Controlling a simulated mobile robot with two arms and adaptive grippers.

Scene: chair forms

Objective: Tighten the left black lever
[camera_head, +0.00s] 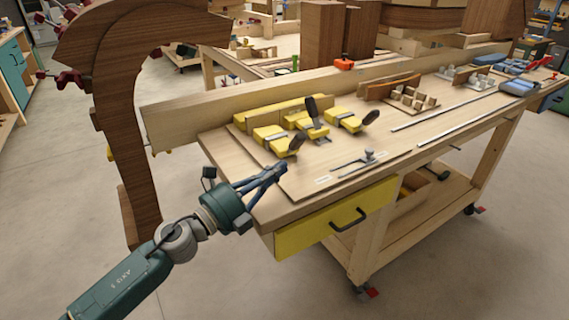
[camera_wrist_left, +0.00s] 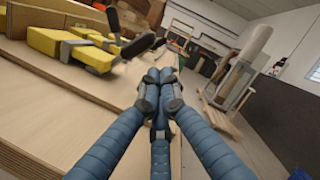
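The left black lever (camera_head: 296,143) sits on the leftmost yellow clamp block (camera_head: 270,138) at the near left of the workbench, tilted up to the right. The left wrist view shows a black lever (camera_wrist_left: 137,46) beside a yellow block (camera_wrist_left: 92,57). A middle black lever (camera_head: 311,107) stands nearly upright, and a right one (camera_head: 371,117) tilts outward. My left gripper (camera_head: 275,172) is at the bench's near left edge, in front of the left lever and apart from it. Its blue fingers (camera_wrist_left: 160,80) come together at the tips, with nothing visible between them. My right gripper is out of view.
The workbench top (camera_head: 405,150) carries a small metal clamp (camera_head: 368,156), long metal rods (camera_head: 450,112) and wooden pieces (camera_head: 412,97). A yellow drawer (camera_head: 335,218) with a black handle is below its front edge. A curved wooden form (camera_head: 118,130) stands at the left.

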